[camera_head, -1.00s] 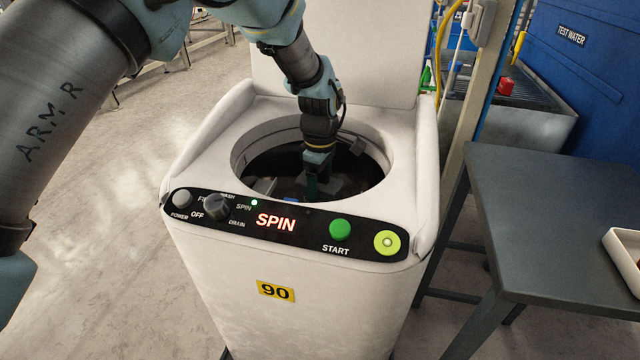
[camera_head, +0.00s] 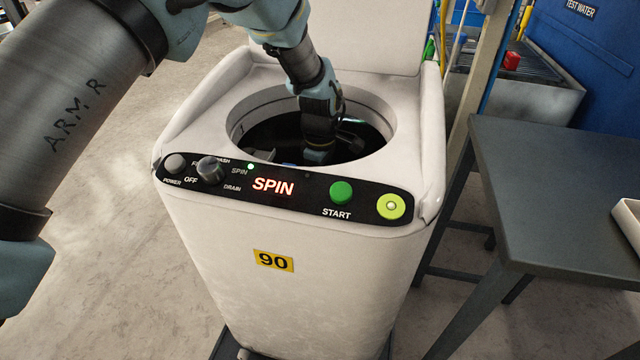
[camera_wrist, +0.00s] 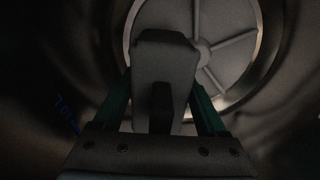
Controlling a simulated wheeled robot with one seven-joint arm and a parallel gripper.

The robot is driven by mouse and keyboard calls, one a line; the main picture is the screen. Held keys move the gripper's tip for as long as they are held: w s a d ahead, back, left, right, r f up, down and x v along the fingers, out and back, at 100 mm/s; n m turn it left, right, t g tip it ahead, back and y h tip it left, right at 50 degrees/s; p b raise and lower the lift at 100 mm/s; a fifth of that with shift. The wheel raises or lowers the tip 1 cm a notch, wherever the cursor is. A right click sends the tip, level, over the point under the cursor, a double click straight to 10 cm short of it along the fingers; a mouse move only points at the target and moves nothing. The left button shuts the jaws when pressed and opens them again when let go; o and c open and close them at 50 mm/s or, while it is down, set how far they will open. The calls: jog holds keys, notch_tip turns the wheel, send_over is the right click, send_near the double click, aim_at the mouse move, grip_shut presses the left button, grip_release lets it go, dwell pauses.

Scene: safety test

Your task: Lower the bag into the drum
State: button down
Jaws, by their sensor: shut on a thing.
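The drum (camera_head: 255,128) is the dark round opening in the top of a white washing machine, its lid raised. In the wrist view, its floor (camera_wrist: 235,35) shows as a pale ribbed disc inside dark curved walls. My gripper (camera_wrist: 162,100) is inside the drum, its two green fingers shut on a grey, block-like bag (camera_wrist: 165,55). The bag hangs between the fingers, over part of the ribbed disc. I cannot tell whether it touches the floor. In the head view the fingers and most of the bag are hidden by the front rim.
The front panel (camera_head: 310,185) has a lit SPIN display (camera_head: 273,186), a knob (camera_head: 210,170), a green START button (camera_head: 341,193) and a yellow-green button (camera_head: 390,207). A grey table (camera_head: 560,190) with a white tray (camera_head: 627,222) stands at the right.

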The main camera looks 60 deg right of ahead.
grip_release()
jog(key=shift+r, duration=0.1)
notch_tip(320, 180, up, 11)
jog(key=shift+f+b, duration=0.15)
jog(key=shift+b, duration=0.3)
dwell(0.6)
